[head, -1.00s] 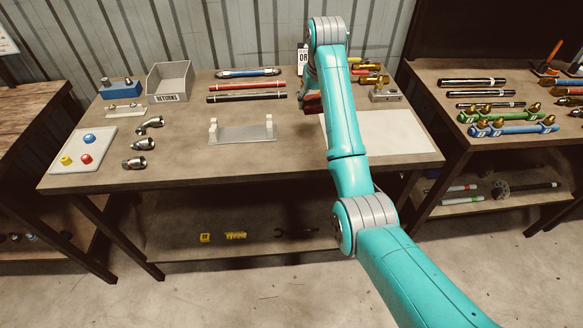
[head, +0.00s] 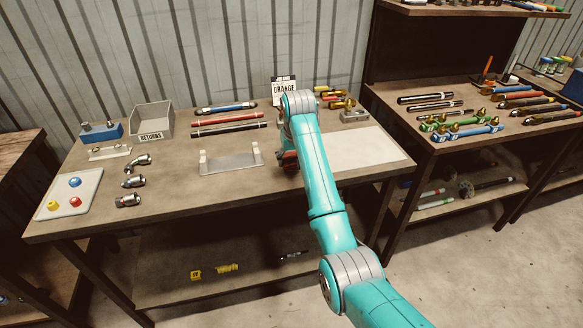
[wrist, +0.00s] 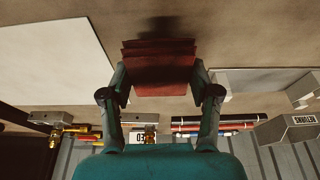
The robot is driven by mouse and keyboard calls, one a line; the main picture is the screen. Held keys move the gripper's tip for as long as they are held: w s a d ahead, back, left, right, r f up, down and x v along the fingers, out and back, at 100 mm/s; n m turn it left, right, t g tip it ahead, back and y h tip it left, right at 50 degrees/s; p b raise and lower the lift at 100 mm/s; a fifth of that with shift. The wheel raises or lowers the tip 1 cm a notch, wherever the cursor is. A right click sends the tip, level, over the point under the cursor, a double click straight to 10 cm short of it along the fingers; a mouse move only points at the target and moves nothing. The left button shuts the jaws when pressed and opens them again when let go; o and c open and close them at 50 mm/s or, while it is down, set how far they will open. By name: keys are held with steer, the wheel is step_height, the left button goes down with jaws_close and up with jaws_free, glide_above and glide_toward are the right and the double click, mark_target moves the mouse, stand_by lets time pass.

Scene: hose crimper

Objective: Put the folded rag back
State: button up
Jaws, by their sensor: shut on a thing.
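The folded rag (wrist: 158,68) is dark red and layered. My gripper (wrist: 160,78) is shut on it, with one finger at each side in the wrist view. A dark shadow shows beside the rag on the bench top, and I cannot tell how far it is above the wood. In the head view a small part of the rag (head: 288,160) shows left of my arm, between the clear stand and the white mat. My arm hides most of the gripper there.
The clear stand (head: 230,159) is left of the rag, and the white mat (head: 365,152) is right. Behind are red and black rods (head: 228,126), an ORANGE job card (head: 284,88) and a RETURNS bin (head: 152,120). Metal fittings (head: 135,182) lie left. The bench's front strip is bare.

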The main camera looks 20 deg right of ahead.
mark_target(292, 167)
steer(key=shift+f, duration=1.75)
steer(key=shift+f, duration=0.15)
steer(key=o, duration=1)
steer(key=v, duration=1.2)
